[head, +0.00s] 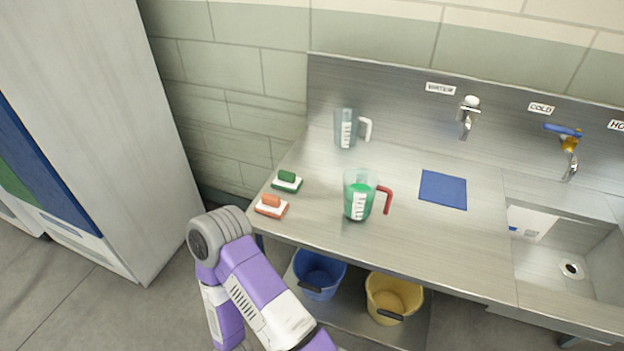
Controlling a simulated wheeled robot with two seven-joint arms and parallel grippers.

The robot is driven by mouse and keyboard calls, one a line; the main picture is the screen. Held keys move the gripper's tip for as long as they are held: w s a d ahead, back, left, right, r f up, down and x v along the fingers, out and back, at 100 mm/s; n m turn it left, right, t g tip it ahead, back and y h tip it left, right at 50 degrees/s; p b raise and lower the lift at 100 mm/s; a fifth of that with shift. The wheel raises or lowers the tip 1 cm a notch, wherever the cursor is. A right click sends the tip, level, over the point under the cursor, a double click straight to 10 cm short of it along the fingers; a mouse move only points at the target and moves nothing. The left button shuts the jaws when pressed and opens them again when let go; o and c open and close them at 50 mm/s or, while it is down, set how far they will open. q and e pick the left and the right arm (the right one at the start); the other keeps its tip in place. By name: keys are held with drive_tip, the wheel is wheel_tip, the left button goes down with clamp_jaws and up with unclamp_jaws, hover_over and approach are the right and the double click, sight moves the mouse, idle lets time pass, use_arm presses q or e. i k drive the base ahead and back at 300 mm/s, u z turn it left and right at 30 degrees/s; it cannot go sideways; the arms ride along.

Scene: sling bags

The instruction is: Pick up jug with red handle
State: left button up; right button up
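The jug with the red handle (357,196) stands upright on the steel counter, near its front edge. It is clear, has a white printed scale and holds green liquid. Its red handle (387,198) points to the right. A second clear jug with a white handle (345,129) stands behind it near the back wall and looks empty. Neither of my grippers shows in the head view. Only a bent purple and white part of my arm shows at the lower middle, in front of the counter and apart from the jug.
A sink (565,255) and taps are at the right. Blue (318,274) and yellow (393,297) buckets stand below the counter.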

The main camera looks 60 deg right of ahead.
sight(361, 185)
drive_tip(key=i, duration=0.4)
drive_tip(key=z, duration=2.9)
